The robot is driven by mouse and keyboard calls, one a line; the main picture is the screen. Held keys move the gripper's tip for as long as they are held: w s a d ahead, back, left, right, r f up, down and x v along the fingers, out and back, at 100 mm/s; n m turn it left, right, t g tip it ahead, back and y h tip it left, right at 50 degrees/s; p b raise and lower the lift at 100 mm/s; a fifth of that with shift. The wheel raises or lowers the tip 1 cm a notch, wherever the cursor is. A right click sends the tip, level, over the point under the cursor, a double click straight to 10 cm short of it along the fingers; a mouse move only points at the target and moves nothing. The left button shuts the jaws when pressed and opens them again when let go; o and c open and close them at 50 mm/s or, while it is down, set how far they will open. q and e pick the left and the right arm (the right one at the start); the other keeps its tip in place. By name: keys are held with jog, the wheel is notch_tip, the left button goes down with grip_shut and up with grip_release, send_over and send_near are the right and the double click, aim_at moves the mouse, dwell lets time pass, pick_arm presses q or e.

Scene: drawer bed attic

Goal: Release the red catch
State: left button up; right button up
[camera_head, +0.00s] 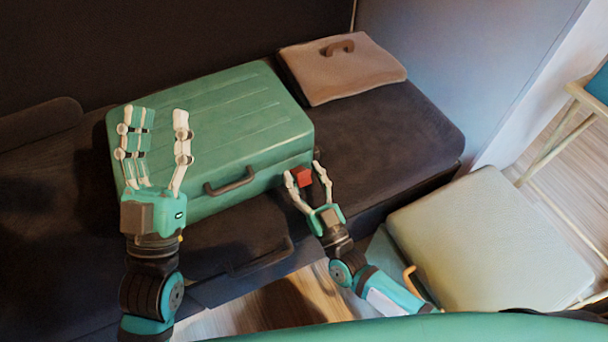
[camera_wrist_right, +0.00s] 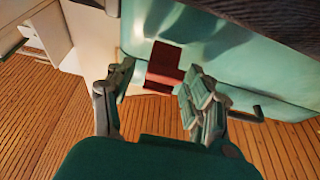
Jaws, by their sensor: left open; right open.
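The red catch (camera_head: 301,176) sits on the front right corner of the green suitcase (camera_head: 235,115), which is closed and lies on the dark bed. In the right wrist view the catch (camera_wrist_right: 163,66) is a red stepped block against the green case side. My right gripper (camera_head: 304,172) is open, with one finger on each side of the catch; a gap shows beside it, and I cannot tell whether the right finger touches it. My left gripper (camera_head: 160,116) is open and empty, fingers pointing up over the left end of the suitcase.
The suitcase handle (camera_head: 229,182) is on its front side. A brown case (camera_head: 343,70) with a handle lies behind to the right. Dark bed surface (camera_head: 415,130) is bare right of the suitcase.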

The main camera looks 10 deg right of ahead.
jog(key=v, duration=1.2)
jog(key=shift+w, duration=0.1)
jog(key=shift+f, duration=0.1)
